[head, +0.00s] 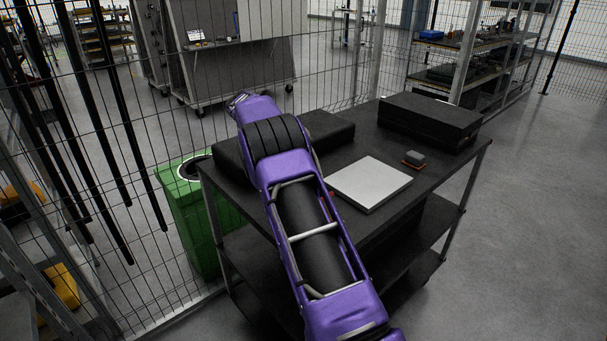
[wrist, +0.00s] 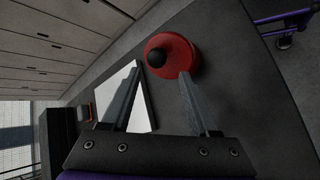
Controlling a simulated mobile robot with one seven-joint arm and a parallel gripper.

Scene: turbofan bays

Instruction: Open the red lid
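The red lid (wrist: 183,50) is round with a black knob (wrist: 156,58) and shows in the wrist view at the upper middle, over the dark table top. In the head view my purple arm hides nearly all of it; only a small red sliver shows beside the arm. My gripper (wrist: 160,73) is open, its two grey fingers spread apart and pointing toward the lid. Nothing is between the fingers. The right fingertip overlaps the lid's lower edge in the picture; I cannot tell whether it touches. What is under the lid is hidden.
On the black cart (head: 432,184) lie a pale flat panel (head: 370,181), a small grey block (head: 414,157) on an orange base, and a black case (head: 428,121). Another black case (head: 330,131) is partly behind my arm. A green bin (head: 197,215) and mesh fence stand left.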

